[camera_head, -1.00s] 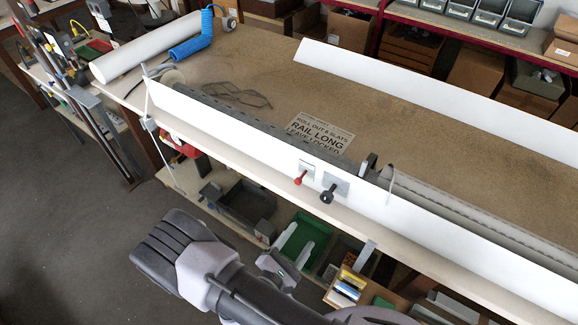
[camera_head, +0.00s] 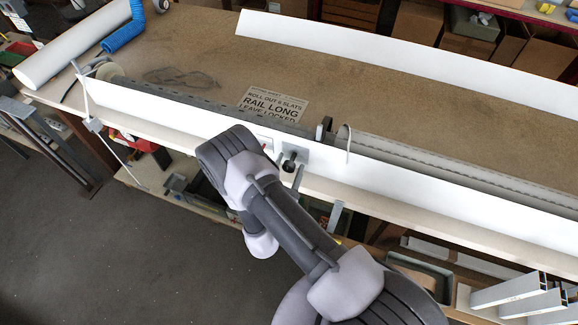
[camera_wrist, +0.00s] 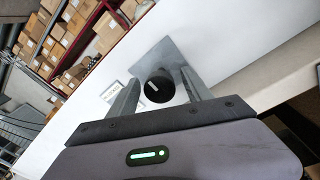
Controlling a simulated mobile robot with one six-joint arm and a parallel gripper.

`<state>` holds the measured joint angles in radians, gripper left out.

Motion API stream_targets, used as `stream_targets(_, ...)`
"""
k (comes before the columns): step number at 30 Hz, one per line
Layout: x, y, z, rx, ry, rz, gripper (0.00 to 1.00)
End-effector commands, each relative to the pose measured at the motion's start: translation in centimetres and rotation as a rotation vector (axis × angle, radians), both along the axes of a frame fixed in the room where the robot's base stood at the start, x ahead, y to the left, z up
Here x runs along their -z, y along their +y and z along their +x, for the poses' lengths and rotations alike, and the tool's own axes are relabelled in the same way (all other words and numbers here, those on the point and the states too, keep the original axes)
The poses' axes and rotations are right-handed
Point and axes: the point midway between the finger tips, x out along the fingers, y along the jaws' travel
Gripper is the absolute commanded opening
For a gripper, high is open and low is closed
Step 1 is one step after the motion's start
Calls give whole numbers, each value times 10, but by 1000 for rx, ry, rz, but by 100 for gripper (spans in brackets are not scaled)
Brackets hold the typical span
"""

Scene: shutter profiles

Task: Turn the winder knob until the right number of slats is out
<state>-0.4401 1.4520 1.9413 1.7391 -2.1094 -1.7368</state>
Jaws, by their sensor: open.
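The black winder knob (camera_head: 289,163) sits on a grey plate (camera_head: 296,152) on the front of the long white rail (camera_head: 400,178). In the wrist view the knob (camera_wrist: 158,88) lies between the open fingers of my gripper (camera_wrist: 161,78), with a pale mark on its face. The fingers look apart from it; their depth along it is unclear. A grey slatted strip (camera_head: 205,108) runs behind the rail to the left, and a grey roll (camera_head: 440,160) lies to the right. The notice (camera_head: 273,104) reads "roll out … slats, rail long, leave locked"; its number is too small to be sure.
A second white rail (camera_head: 400,57) lies at the back of the bench (camera_head: 200,50). A white tube (camera_head: 70,52) and a blue hose (camera_head: 125,30) are at the far left. Bins and profile ends (camera_head: 510,290) stand below the bench.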

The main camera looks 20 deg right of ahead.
Motion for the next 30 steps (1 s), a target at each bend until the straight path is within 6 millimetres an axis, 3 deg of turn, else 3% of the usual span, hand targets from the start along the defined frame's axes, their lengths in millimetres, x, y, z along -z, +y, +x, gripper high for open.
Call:
stream_targets(6,0,0,0,0,-1,1,58)
stream_targets(15,0,0,0,0,-1,1,0)
stream_targets(30,3,0,0,1,-91,126,0)
